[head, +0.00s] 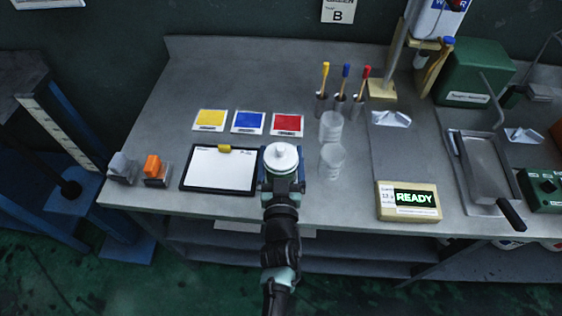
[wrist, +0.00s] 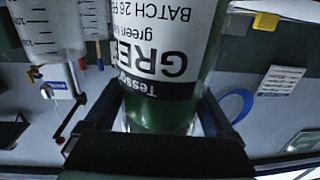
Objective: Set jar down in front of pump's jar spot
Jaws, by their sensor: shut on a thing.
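The jar (head: 281,157) shows its white lid from above in the head view, near the middle of the bench. In the wrist view the jar (wrist: 165,108) is clear with green contents and an upside-down label reading "GRE…" and "BATCH 26". My gripper (head: 283,182) is shut around the jar's sides, with one finger on each side in the wrist view. The gap between jar and bench cannot be judged. I cannot clearly pick out the pump or its jar spot; a stand with a wooden base (head: 382,90) is at the back right.
Two clear beakers (head: 331,160) stand just right of the jar. A clipboard (head: 218,170) lies close on its left, with colour cards (head: 248,122) behind. A READY box (head: 408,201) sits at the front right. Bare bench lies between beakers and box.

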